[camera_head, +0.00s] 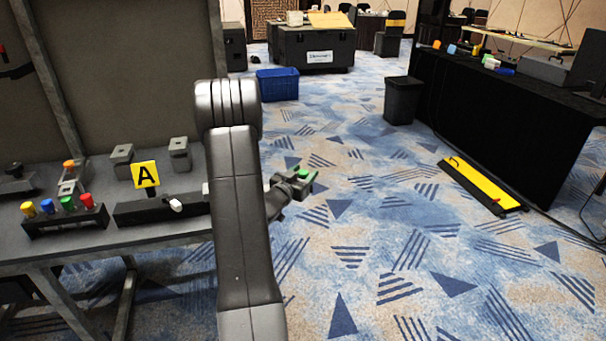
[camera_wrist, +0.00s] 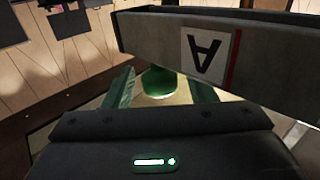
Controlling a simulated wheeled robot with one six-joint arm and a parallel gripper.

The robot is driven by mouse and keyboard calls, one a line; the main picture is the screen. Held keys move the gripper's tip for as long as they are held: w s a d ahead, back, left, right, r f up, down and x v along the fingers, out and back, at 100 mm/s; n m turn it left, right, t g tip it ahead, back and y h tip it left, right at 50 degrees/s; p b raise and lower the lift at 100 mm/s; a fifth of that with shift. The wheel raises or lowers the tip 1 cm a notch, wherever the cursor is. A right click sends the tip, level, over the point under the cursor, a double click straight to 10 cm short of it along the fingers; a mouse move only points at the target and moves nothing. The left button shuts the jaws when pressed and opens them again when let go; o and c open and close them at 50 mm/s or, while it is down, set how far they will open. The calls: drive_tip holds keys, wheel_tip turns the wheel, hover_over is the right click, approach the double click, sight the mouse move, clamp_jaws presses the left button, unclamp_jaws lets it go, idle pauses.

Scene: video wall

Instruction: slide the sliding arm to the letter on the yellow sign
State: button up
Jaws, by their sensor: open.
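A yellow sign (camera_head: 146,175) with a black letter A stands above a long dark slide box (camera_head: 140,212) on the grey bench. A small pale knob (camera_head: 176,205), apparently the sliding arm, sticks out of the box front. My arm hides the box's right part. My gripper (camera_head: 304,174) is right of the bench edge, apart from the knob. In the wrist view, my gripper (camera_wrist: 163,88) is open with greenish fingers. A grey bar (camera_wrist: 260,75) with an upside-down A label and a red line crosses beyond them. A green round thing (camera_wrist: 158,80) shows between the fingers; I cannot tell what it is.
A rack of coloured buttons (camera_head: 65,215) stands left of the slide box. Two grey blocks (camera_head: 179,155) stand behind it. A blue bin (camera_head: 277,84), a black bin (camera_head: 403,100) and a yellow ramp (camera_head: 482,184) are on the carpet.

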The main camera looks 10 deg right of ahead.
drive_tip(key=shift+c, duration=0.2)
clamp_jaws()
drive_tip(key=shift+a, duration=2.05)
drive_tip(key=shift+o, duration=0.2)
unclamp_jaws()
drive_tip(key=shift+s, duration=0.1)
drive_tip(key=v, duration=1.3)
drive_tip(key=shift+s+a, duration=0.25)
